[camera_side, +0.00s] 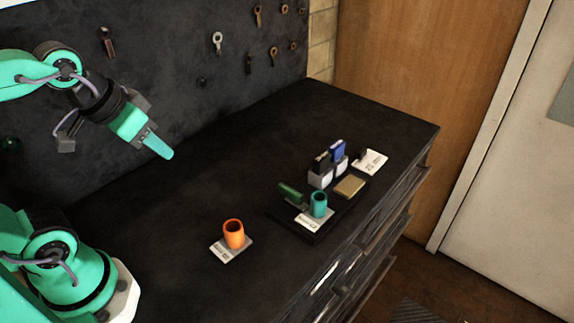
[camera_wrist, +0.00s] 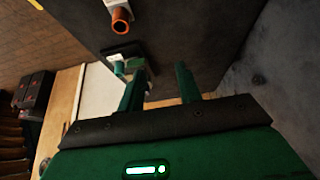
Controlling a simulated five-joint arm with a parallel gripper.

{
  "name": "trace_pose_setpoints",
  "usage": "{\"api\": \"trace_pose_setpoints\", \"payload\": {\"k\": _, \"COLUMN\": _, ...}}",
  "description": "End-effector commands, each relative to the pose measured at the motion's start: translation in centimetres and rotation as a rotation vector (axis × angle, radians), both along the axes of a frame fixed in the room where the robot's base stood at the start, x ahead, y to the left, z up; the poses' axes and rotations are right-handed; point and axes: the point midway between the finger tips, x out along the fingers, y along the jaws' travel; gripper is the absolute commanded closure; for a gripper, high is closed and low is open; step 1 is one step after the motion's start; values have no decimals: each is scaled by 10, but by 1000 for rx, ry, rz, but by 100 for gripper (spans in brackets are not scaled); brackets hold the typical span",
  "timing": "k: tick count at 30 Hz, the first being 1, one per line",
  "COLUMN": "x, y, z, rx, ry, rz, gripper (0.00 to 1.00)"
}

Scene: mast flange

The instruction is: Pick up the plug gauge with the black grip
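A black-gripped piece (camera_side: 321,162), which looks like the plug gauge, stands upright in a grey-white block (camera_side: 320,179) on the dark bench. A similar piece with a blue grip (camera_side: 337,151) stands close beside it, to the right. I cannot make out the black grip in the wrist view. My gripper (camera_side: 158,146) is high above the bench at the left, well apart from the gauges. In the wrist view its two green fingers (camera_wrist: 160,84) are spread with nothing between them.
An orange cup (camera_side: 234,232) stands on a labelled plate, nearest my arm. A dark tray (camera_side: 306,234) bears a teal cup (camera_side: 319,206) and a green piece (camera_side: 291,194). A tan block (camera_side: 350,187) and a white card (camera_side: 370,163) lie near the gauges. The bench's left part is clear.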

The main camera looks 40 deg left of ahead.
Motion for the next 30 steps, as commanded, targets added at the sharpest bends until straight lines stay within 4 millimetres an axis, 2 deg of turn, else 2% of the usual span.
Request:
{"api": "trace_pose_setpoints", "payload": {"k": 4, "x": 0, "y": 0, "z": 0, "rx": 0, "ry": 0, "rz": 0, "gripper": 65}}
{"api": "trace_pose_setpoints", "payload": {"k": 6, "x": 0, "y": 0, "z": 0, "rx": 0, "ry": 0, "rz": 0, "gripper": 53}}
{"api": "trace_pose_setpoints", "payload": {"k": 19, "x": 4, "y": -1, "z": 3, "rx": -1, "ry": 6, "rz": 0, "gripper": 53}}
{"api": "trace_pose_setpoints", "payload": {"k": 26, "x": 26, "y": -4, "z": 16, "rx": -8, "ry": 41, "rz": -3, "gripper": 53}}
{"api": "trace_pose_setpoints", "payload": {"k": 30, "x": 48, "y": -9, "z": 26, "rx": -13, "ry": 73, "rz": -6, "gripper": 53}}
